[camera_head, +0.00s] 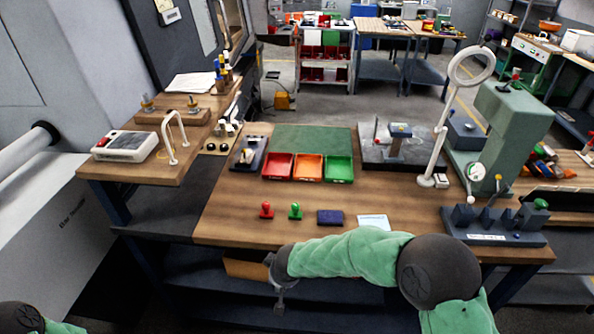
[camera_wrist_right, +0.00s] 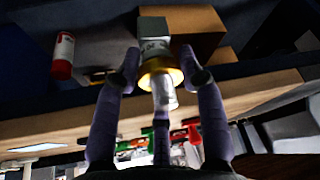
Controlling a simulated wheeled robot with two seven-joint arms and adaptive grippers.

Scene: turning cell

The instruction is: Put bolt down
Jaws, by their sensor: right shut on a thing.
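My right gripper (camera_wrist_right: 160,80) is shut on the bolt (camera_wrist_right: 158,70). In the right wrist view the bolt has a grey block-like end with dark marks, a wide gold flange and a pale, shiny shank between my fingers. In the head view my right gripper (camera_head: 279,290) hangs down in front of the workbench's front edge, over the lower shelf. The bolt is too small and dark to make out there. My left gripper is not in view; only a part of my left arm shows at the bottom left corner.
The workbench (camera_head: 225,226) carries red (camera_head: 278,167), orange (camera_head: 308,168) and green (camera_head: 339,169) bins, two stamps and a dark blue pad (camera_head: 330,216). A cardboard box (camera_head: 243,269) and a red cylinder (camera_wrist_right: 63,55) are below the bench top. The bench's front left is clear.

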